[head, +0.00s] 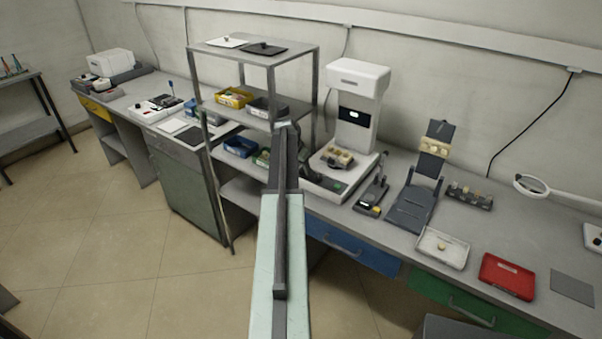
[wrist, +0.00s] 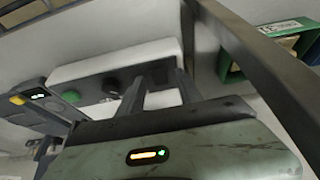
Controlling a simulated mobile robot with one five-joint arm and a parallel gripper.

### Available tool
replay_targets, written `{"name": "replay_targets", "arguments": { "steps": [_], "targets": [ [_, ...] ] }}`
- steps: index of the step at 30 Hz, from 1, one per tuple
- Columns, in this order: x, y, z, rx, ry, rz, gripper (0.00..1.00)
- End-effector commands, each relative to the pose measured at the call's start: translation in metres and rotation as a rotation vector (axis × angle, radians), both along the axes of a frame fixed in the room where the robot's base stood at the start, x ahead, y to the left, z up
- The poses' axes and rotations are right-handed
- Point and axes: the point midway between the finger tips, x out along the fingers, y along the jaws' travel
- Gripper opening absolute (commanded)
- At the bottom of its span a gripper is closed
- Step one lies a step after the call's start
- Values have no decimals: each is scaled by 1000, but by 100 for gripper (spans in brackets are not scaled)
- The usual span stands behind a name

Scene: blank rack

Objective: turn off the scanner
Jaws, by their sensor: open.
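A tall white machine (head: 358,78) with an overhanging head and a lit display stands on the bench right of the shelf rack; it appears to be the scanner. Small blocks sit on its flat base, and a green button (head: 338,187) shows at the base's front. In the head view my arm hides the fingertips.
A grey shelf rack (head: 317,75) stands just left of the machine; its post crosses the wrist view (wrist: 255,65). A small device with a yellow button (wrist: 17,100) is beside the panel. A grey stand (head: 409,208), white tray (head: 442,263) and red box (head: 507,277) lie farther right.

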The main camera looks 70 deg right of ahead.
Motion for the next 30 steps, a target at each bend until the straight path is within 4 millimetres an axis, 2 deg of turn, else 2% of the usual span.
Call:
{"name": "replay_targets", "arguments": {
  "steps": [2, 3, 7, 8, 13, 19, 26, 27, 29, 30],
  "targets": [
    [0, 0, 1, 0, 0, 0, 42],
    [0, 0, 1, 0, 0, 0, 36],
    [0, 0, 1, 0, 0, 0, 0],
    [0, 0, 1, 0, 0, 0, 0],
    [0, -1, 2, 14, -3, -1, 0],
    [0, -5, 4, 112, -29, -1, 0],
    [0, -3, 2, 116, -30, 0, 0],
    [0, -3, 2, 116, -30, 0, 28],
    [0, -3, 2, 115, -30, 0, 42],
    [0, -3, 2, 115, -30, 0, 42]
  ]
}}
